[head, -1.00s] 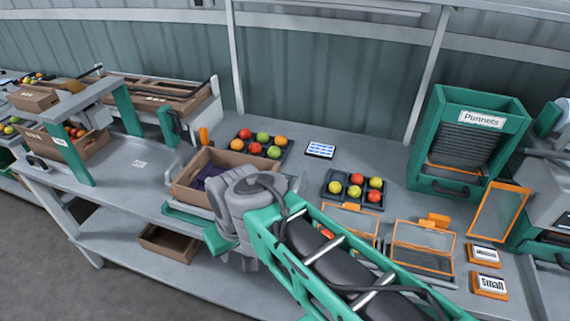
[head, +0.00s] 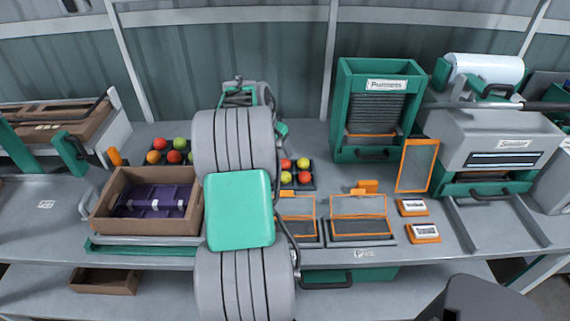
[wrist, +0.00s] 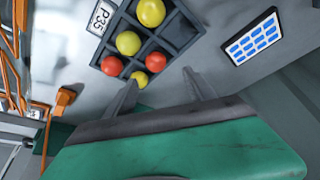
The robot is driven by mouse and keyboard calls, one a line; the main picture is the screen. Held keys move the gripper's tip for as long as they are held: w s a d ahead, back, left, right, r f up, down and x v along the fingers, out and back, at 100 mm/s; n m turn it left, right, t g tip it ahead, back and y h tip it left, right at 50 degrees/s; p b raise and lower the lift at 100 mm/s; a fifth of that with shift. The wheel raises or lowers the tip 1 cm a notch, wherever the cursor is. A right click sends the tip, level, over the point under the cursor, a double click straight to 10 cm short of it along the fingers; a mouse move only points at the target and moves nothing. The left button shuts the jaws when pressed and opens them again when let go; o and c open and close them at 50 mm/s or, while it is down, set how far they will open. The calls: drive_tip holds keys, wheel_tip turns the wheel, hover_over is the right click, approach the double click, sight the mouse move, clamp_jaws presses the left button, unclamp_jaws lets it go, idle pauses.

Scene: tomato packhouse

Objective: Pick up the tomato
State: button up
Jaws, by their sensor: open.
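Several red and yellow tomatoes sit in a dark divided tray (wrist: 181,32) in the wrist view. Two yellow ones (wrist: 150,12) (wrist: 128,43) lie farther up. A red tomato (wrist: 155,62), another red one (wrist: 112,65) and a partly hidden yellow one (wrist: 138,79) lie nearest my gripper (wrist: 162,77). My gripper is open, its two grey fingers apart with nothing held between them. The fingers point toward the tray's near edge. In the head view my arm covers part of this tray; its right side shows red (head: 303,163) and yellow tomatoes.
A blue-white keypad panel (wrist: 252,37) lies beside the tray. A second tray of mixed tomatoes (head: 174,156), a brown crate (head: 150,222), orange-framed lids (head: 358,206) and a green punnet dispenser (head: 345,110) stand around. Bare worktop separates tray and keypad.

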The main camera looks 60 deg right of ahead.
sight(284, 161)
drive_tip(key=x, duration=0.2)
drive_tip(key=p+x, duration=0.1)
drive_tip(key=x, duration=0.4)
drive_tip(key=shift+s+a+f+p, duration=0.1)
drive_tip(key=shift+s+f+p, duration=0.25)
drive_tip(key=shift+f, duration=0.05)
drive_tip(key=shift+r, duration=0.1)
drive_tip(key=c, duration=1)
